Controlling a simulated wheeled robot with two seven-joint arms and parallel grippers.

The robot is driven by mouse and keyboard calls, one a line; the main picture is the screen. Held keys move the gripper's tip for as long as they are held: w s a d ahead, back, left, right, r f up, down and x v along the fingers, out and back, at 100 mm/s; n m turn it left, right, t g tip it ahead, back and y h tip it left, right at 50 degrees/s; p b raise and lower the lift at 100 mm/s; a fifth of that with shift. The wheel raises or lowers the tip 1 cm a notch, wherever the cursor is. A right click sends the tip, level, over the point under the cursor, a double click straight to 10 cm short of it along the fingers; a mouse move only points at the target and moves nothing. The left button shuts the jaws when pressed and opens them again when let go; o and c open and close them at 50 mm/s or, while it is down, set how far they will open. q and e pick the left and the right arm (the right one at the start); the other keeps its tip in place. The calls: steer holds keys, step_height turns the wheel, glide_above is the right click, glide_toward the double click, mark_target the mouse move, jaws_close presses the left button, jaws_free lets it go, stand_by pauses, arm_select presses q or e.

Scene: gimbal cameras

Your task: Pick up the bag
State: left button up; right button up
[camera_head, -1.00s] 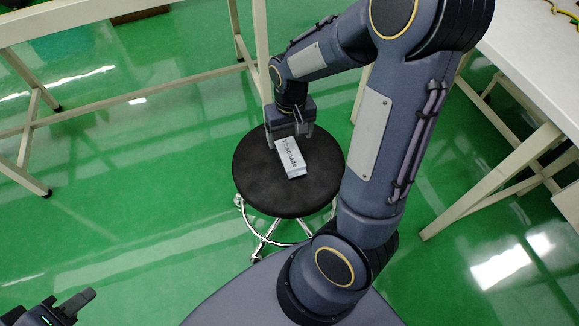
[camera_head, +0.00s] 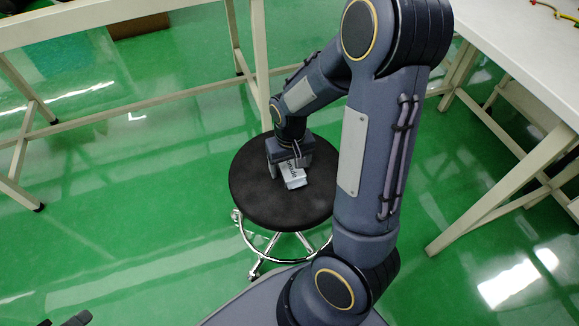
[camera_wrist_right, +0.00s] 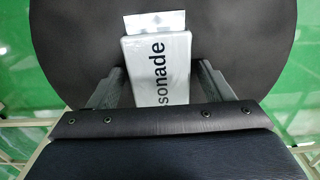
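The bag (camera_head: 292,178) is a small white packet with dark lettering, lying on the round black seat of a stool (camera_head: 262,205). It also shows in the right wrist view (camera_wrist_right: 158,65), with a silvery end flap at its far end. My right gripper (camera_head: 289,166) is low over the seat at the bag. In the right wrist view its fingers (camera_wrist_right: 162,70) are apart, one on each side of the bag, with a gap on the right; the bag's near end is hidden by the gripper body. My left gripper (camera_head: 76,319) only just shows at the bottom left corner.
The stool has chrome legs (camera_head: 262,262) on a glossy green floor (camera_head: 130,230). A pale table frame (camera_head: 130,98) stands behind and left. A white-topped table (camera_head: 520,55) stands at the right. Floor left of the stool is clear.

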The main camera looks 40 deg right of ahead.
steer(key=c, duration=0.9)
steer(key=shift+r, duration=0.1)
